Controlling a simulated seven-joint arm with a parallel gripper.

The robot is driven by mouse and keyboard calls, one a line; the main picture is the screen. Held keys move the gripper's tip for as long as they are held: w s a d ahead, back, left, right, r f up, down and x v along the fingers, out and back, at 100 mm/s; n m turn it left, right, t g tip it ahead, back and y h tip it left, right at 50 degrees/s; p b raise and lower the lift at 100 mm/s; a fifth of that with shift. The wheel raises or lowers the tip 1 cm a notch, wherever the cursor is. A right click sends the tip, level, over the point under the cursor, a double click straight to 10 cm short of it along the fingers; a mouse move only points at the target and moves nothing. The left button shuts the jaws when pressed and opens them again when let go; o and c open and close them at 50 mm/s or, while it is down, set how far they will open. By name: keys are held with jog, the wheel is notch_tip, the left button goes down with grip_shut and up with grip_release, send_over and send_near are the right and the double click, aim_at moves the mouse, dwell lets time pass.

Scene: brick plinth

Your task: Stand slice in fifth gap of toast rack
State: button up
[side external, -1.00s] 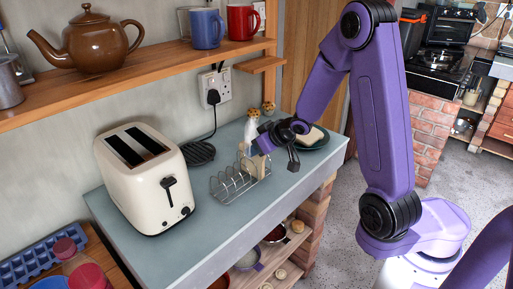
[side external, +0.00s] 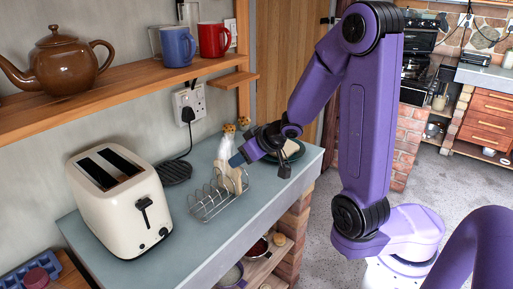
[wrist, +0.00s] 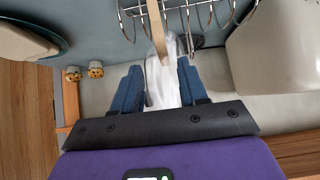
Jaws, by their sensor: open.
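The wire toast rack (side external: 209,208) stands on the grey-blue worktop, and its loops show at the top of the wrist view (wrist: 211,22). A pale slice (side external: 232,183) stands upright in the rack's end nearest the plate. In the wrist view the slice (wrist: 155,55) is seen edge-on, between wires near the rack's left end. I cannot count its gap surely. My gripper (side external: 238,160) is above the rack at the slice's top. In the wrist view my gripper (wrist: 158,82) has its blue fingers apart, one each side of the slice's edge, with space between.
A cream toaster (side external: 118,205) stands left of the rack. A dark green plate (side external: 300,155) with bread is behind my gripper. Two brown-topped shakers (side external: 229,129) stand near the wall. A whitish thing (wrist: 176,60) lies beyond the slice. A shelf (side external: 120,93) overhangs the left.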

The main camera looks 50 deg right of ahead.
jog(key=shift+v, duration=3.25)
jog(key=shift+w+a+r+n, duration=0.6)
jog(key=shift+w+a+n, duration=0.75)
jog(key=shift+w, duration=1.7)
jog(key=s+a+f+n+g, duration=0.1)
jog(key=s+n+g, duration=0.3)
jog(key=s, duration=1)
jog(key=s+a+f+n+g, duration=0.1)
jog(key=s+f+n+g, duration=0.2)
jog(key=s, duration=1.1)
jog(key=n+g, duration=0.2)
jog(key=n, duration=0.1)
jog(key=shift+s, duration=0.25)
